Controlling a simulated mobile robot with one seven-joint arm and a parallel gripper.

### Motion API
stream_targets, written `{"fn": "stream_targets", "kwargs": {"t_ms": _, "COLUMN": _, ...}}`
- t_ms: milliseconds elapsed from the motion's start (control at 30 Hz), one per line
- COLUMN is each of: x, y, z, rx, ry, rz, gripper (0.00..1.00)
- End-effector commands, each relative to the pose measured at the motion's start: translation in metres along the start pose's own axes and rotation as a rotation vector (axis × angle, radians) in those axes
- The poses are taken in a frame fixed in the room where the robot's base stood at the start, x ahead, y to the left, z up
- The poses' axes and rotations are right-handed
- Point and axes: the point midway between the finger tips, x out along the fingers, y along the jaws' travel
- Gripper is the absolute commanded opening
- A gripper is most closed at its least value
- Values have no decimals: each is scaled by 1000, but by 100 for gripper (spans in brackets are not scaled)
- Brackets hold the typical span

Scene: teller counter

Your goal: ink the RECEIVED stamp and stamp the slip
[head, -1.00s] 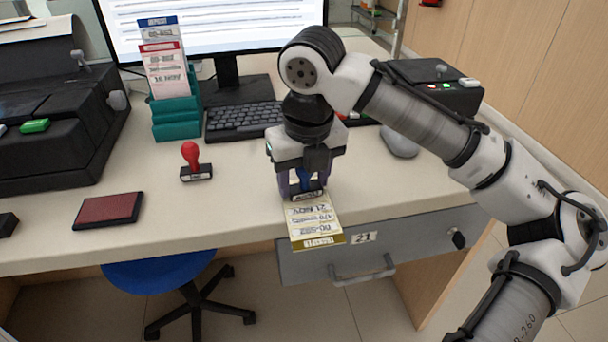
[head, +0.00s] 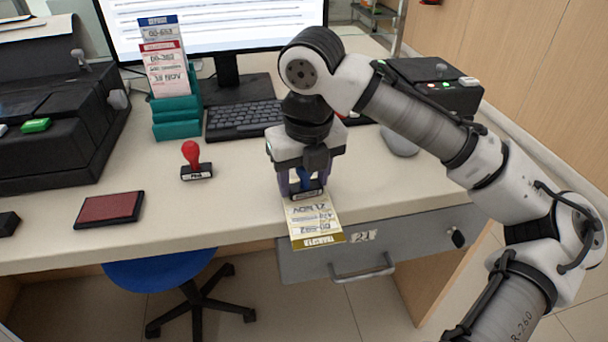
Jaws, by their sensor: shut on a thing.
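My gripper (head: 305,188) points down near the counter's front edge and is shut on a stamp with a blue handle (head: 305,178) and a dark base. The stamp is over the far end of a yellow and white slip (head: 314,215); whether its base touches the paper I cannot tell. The slip's near end hangs past the counter edge. A stamp with a red handle (head: 191,155) stands upright to the left. A dark red ink pad (head: 108,208) lies open further left. The label on the held stamp is too small to read.
A teal holder (head: 176,120) with slips stands behind the red stamp. A black machine (head: 60,130) fills the left.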

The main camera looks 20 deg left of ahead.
Motion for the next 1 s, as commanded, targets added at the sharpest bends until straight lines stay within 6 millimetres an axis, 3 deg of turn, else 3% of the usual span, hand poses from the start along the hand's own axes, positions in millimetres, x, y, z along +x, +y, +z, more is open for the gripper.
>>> {"fn": "stream_targets", "kwargs": {"t_ms": 167, "x": -3, "y": 0, "z": 0, "rx": -1, "ry": 3, "rz": 1, "gripper": 39}}
{"fn": "stream_targets", "kwargs": {"t_ms": 1000, "x": -66, "y": 0, "z": 8, "rx": -1, "ry": 1, "rz": 2, "gripper": 39}}
